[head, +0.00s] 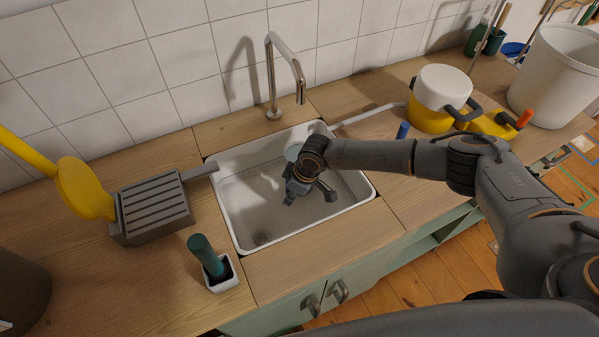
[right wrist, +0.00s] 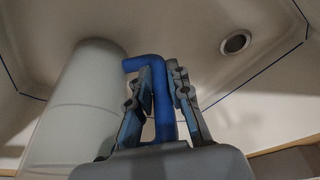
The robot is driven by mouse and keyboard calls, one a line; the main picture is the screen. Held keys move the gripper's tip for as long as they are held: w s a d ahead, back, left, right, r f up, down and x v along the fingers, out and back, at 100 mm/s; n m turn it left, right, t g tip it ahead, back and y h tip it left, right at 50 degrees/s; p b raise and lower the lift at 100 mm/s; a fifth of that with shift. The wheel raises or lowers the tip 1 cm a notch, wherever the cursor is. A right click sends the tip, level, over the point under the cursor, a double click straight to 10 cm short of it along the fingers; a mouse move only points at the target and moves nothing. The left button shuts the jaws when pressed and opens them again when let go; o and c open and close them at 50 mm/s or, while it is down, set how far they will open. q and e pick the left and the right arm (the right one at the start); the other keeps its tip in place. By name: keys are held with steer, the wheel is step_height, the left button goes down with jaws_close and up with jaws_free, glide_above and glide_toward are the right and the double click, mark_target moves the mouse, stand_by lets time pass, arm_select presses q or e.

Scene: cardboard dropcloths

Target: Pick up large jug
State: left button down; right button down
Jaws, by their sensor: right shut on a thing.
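The large jug is a pale, whitish-green cylinder with a blue angled handle. In the right wrist view its body (right wrist: 85,100) stands left of my fingers, in the sink. In the head view a small pale part of the jug (head: 293,151) shows behind my wrist; the rest is hidden. My right gripper (head: 290,198) reaches down into the sink. In the right wrist view its two fingers (right wrist: 160,95) are shut on the blue handle (right wrist: 162,112), one on each side. I cannot tell whether the jug touches the sink floor. My left gripper is not in view.
The white sink (head: 232,215) has a tall metal tap (head: 271,80) behind it. A grey slotted block (head: 155,208) and a green-handled brush in a white cup (head: 222,282) stand left. A yellow-and-white pot (head: 430,113) and a large white bucket (head: 555,75) stand right.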

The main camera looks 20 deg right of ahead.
steer(key=shift+w+r, duration=0.1)
steer(key=shift+r, duration=0.15)
steer(key=shift+r, duration=0.35)
steer(key=shift+r+b, duration=0.65)
steer(key=shift+r, duration=3.8)
steer(key=shift+a+r, duration=0.1)
steer(key=shift+r, duration=0.05)
